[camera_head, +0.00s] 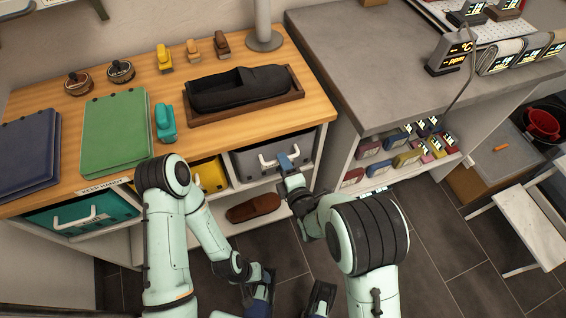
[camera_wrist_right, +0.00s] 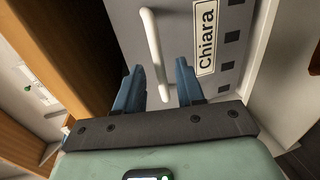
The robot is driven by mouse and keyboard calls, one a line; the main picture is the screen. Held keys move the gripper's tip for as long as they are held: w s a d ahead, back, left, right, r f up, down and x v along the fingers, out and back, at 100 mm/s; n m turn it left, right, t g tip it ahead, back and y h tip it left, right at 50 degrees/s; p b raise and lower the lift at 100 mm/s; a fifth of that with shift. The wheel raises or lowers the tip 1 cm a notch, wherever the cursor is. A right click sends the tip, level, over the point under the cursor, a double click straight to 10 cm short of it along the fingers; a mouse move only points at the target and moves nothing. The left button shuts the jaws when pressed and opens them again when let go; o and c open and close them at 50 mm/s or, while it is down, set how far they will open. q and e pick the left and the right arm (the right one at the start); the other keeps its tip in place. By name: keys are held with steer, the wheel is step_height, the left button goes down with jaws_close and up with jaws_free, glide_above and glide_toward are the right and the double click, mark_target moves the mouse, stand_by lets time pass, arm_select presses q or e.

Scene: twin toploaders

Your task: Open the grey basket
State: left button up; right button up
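The grey basket (camera_head: 244,161) sits in the shelf bay under the wooden counter, its front in line with the counter edge. It has a white handle (camera_head: 268,160). In the right wrist view its grey front (camera_wrist_right: 188,28) carries a label reading "Chiara", and the white handle (camera_wrist_right: 155,45) runs between the fingers. My right gripper (camera_head: 288,163) is at the basket front; its blue fingers (camera_wrist_right: 158,88) are apart, one on each side of the handle's lower end. I cannot tell whether they touch it.
A yellow basket (camera_head: 210,176) and a teal basket (camera_head: 75,217) with a white handle share the shelf row. A brown shoe (camera_head: 254,208) lies on the shelf below. A black shoe on a wooden tray (camera_head: 295,92) stands above. A grey counter (camera_head: 365,70) is at right.

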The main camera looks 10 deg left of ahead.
arm_select(q)
steer(key=shift+w+f, duration=0.1)
arm_select(e)
steer(key=shift+w+a+f, duration=0.15)
steer(key=shift+w+a, duration=0.15)
steer(key=shift+w, duration=0.15)
jaws_close()
